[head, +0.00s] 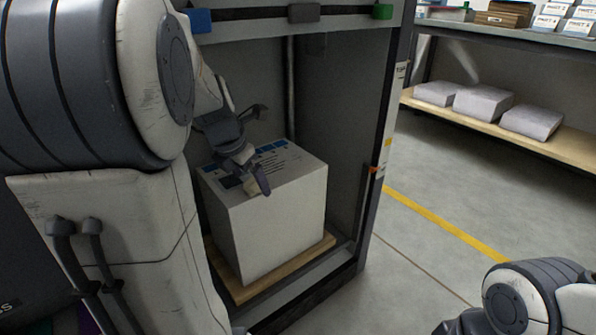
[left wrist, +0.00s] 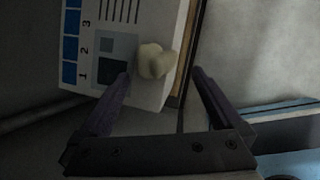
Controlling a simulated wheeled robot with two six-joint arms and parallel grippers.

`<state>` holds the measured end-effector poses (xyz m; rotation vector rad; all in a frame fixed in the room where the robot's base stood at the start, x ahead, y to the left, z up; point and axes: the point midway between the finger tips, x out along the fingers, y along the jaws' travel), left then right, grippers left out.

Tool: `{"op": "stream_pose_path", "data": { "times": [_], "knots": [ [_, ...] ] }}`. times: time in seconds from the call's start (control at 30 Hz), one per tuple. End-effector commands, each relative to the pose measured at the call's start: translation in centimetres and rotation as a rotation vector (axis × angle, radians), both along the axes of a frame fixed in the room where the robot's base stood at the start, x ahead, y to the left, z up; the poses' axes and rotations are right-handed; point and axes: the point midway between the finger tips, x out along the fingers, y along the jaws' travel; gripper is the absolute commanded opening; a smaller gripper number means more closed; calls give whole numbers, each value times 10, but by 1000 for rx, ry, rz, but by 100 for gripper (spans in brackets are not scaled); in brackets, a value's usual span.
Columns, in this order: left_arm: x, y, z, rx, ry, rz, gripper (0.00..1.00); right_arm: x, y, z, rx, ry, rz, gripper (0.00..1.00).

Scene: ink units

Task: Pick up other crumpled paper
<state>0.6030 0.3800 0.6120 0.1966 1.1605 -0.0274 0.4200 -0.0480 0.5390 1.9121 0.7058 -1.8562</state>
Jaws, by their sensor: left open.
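A small cream crumpled paper (left wrist: 154,60) lies on the printed face of a white box (left wrist: 153,92), near its edge. In the head view the crumpled paper (head: 250,187) shows as a pale lump beside a finger, on top of the white box (head: 272,232). My left gripper (head: 264,150) is open above the box. In the left wrist view its two fingers (left wrist: 161,73) are apart, with the paper ahead between their tips and nothing held. My right gripper is out of view.
The box stands on a wooden board (head: 290,272) inside a grey cabinet (head: 348,130), whose walls and post are close to the left arm. A shelf (head: 562,142) with several grey packs stands at right. The floor between is clear.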

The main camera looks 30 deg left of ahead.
Motion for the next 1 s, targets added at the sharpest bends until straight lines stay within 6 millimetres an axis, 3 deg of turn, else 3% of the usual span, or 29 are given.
{"op": "stream_pose_path", "data": {
  "times": [0.03, 0.2, 0.5, 0.53, 0.73, 1.0],
  "knots": [
    [10, 1, -4, 0, 0, -2, 100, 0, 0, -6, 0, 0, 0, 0],
    [19, 3, -26, -1, 1, 0, 100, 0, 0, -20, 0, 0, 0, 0],
    [21, 4, -28, 1, 0, 0, 100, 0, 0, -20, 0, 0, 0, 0],
    [21, 4, -28, 1, 0, 0, 96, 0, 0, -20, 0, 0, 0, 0],
    [21, 4, -28, 1, 0, 0, 20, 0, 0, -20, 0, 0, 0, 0],
    [21, 4, -28, 1, 0, 0, 17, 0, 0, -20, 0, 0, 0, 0]
  ]
}}
